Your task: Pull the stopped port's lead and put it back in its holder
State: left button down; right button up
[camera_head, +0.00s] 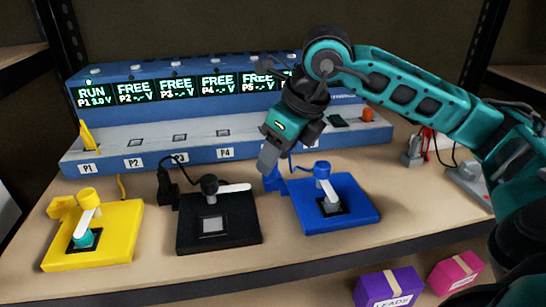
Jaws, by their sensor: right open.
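The blue port bank (225,155) stands at the back. Its P1 display (95,96) reads RUN 3.0 V; P2 to P5 read FREE, and my arm hides what lies farther right. A yellow lead plug (85,136) stands in port P1. A blue lead plug (272,180) is at the left edge of the blue holder (352,205); whether it is seated is unclear. A black plug (166,187) stands beside the black holder (240,232). My right gripper (268,160) is open, pointing down just above the blue plug; contact is unclear. My left gripper is not in view.
The yellow holder (122,225) is at the left. An orange piece (368,115) sits at the bank's right end. Red and black leads (427,140) lie at the right. Purple (388,287) and pink (456,272) boxes are below the bench's front edge.

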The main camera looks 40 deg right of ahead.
pick_arm(q)
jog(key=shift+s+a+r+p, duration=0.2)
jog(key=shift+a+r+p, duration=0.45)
jog(key=shift+p, duration=0.7)
pick_arm(e)
jog(key=v, duration=1)
jog(key=shift+r, duration=0.4)
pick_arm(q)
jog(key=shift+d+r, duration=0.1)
pick_arm(e)
jog(key=shift+s, duration=0.15)
